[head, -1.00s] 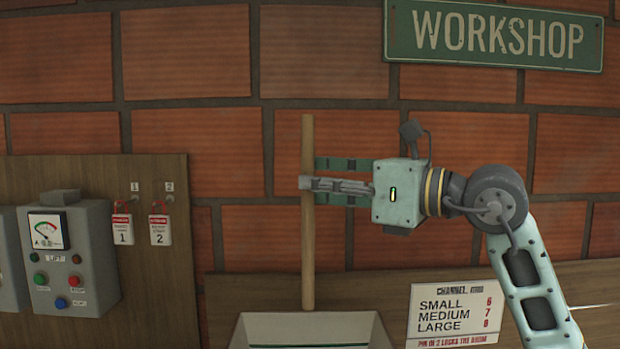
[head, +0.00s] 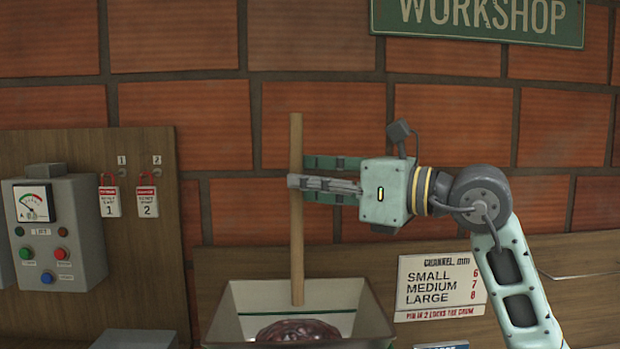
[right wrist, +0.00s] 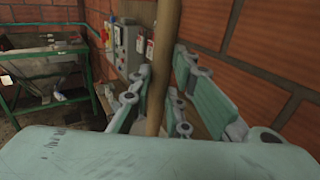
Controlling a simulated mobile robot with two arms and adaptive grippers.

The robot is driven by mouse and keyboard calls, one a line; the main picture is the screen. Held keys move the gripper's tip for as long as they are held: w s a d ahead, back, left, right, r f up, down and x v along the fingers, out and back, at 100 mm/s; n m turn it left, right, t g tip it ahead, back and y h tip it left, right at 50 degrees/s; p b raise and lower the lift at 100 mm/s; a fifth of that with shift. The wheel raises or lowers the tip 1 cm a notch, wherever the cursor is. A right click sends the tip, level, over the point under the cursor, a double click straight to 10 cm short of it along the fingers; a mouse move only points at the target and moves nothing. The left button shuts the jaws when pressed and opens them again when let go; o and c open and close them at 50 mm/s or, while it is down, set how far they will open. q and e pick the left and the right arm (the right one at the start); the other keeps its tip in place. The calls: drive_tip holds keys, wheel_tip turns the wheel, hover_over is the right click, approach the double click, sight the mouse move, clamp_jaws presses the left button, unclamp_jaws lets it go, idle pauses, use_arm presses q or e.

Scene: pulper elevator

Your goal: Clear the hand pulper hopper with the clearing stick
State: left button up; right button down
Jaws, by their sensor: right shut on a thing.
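The clearing stick (head: 297,235) is a long, plain wooden rod. It stands upright in the head view, and its lower end shows inside the mouth of the hopper. My right gripper (head: 297,182) is shut on the stick at its upper half. The stick also shows between the fingers in the right wrist view (right wrist: 162,75). The pale hopper (head: 222,312) is at the bottom centre of the head view. A dark reddish mass (head: 298,331) lies in it, below and beside the stick's end. Whether they touch cannot be told. My left gripper is not in view.
A grey control box (head: 62,230) with a meter and buttons is on a wooden board at left, with two red lockout tags (head: 147,195) beside it. A channel size sign (head: 440,285) is right of the hopper. A brick wall stands close behind the gripper.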

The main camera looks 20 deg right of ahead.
use_arm(q)
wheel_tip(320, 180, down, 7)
drive_tip(key=b, duration=0.6)
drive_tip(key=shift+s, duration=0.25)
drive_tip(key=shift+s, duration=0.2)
idle(1.1)
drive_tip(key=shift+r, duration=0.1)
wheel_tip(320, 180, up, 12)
drive_tip(key=p, duration=1.1)
drive_tip(key=shift+p, duration=0.4)
